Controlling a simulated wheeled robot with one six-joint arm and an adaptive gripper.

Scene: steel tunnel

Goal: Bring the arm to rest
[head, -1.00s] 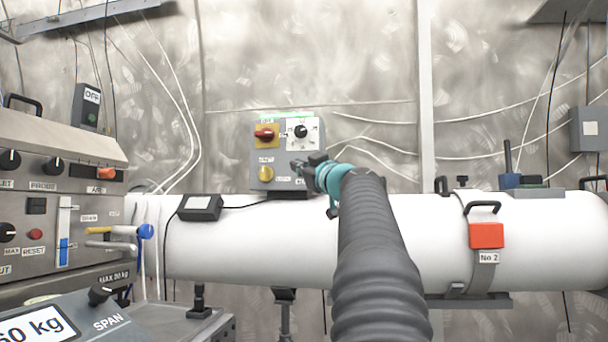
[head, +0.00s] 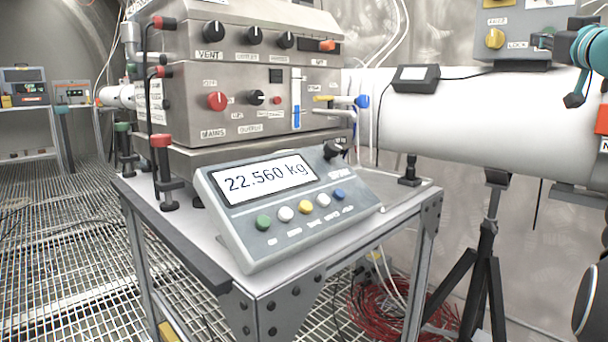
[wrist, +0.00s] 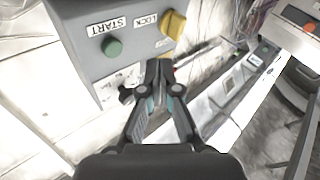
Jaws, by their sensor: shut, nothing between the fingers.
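My arm shows only at the right edge of the head view, with the teal wrist part and the dark gripper (head: 543,41) in front of the grey control box (head: 528,18). In the wrist view my gripper (wrist: 159,68) has its fingertips together with nothing between them. It is close to the lower part of the control box (wrist: 130,35), which carries a green START button (wrist: 112,47) and a yellow LOCK knob (wrist: 172,23). I cannot tell whether the fingertips touch the box.
A weighing display (head: 285,205) reading 22.560 kg sits on a metal bench (head: 190,235) beside a stacked control panel (head: 235,80). A white pipe (head: 460,125) on a black tripod (head: 485,265) runs right. Red cable (head: 385,312) lies coiled below. Grated floor (head: 60,220) is open at left.

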